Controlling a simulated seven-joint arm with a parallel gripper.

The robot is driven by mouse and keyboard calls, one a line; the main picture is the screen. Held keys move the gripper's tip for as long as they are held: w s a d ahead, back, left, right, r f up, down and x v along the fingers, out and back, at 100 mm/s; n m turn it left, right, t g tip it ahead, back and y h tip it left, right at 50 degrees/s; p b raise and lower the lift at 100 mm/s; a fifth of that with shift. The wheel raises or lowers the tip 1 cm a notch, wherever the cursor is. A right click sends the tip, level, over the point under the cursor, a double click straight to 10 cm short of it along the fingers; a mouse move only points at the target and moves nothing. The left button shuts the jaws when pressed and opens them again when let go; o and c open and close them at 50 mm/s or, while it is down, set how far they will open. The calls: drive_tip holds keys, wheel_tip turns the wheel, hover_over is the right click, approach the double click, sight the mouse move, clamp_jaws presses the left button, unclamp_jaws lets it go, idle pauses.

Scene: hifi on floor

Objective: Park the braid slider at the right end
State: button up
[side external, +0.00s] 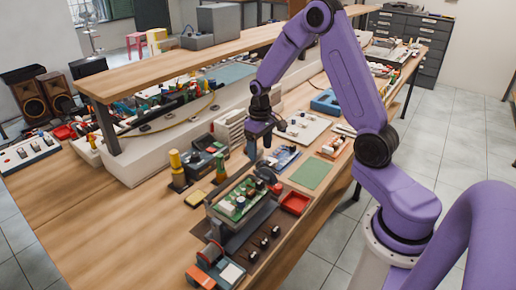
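I cannot pick out the braid slider for certain at this size. Three small black knobbed parts (265,243) sit in a slanting row on a dark mat at the bench's front; whether any of them is the slider is unclear. My gripper (259,147) points down above the bench, behind the green circuit board (240,198) in its grey holder. It appears to be above the bench-top items, apart from the knobbed parts. Its fingers are small and dark, so their opening and anything between them cannot be made out.
A red tray (295,202) and a green mat (311,174) lie right of the board. A raised wooden shelf (190,66) runs behind. Bare wood lies at front left.

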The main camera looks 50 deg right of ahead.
sight(259, 150)
drive_tip(key=shift+a, duration=0.15)
drive_tip(key=shift+r, duration=0.15)
wheel_tip(259, 150, up, 17)
idle(0.6)
drive_tip(key=s+a+f+n, duration=0.3)
drive_tip(key=s+a+n, duration=0.6)
drive_tip(key=s+a, duration=0.85)
drive_tip(key=s+d+f+n, duration=0.1)
drive_tip(key=s+f+n, duration=0.1)
drive_tip(key=s, duration=0.9)
drive_tip(key=shift+s+d+f+n, duration=0.25)
drive_tip(key=shift+d+f+n, duration=0.15)
drive_tip(key=shift+n, duration=0.4)
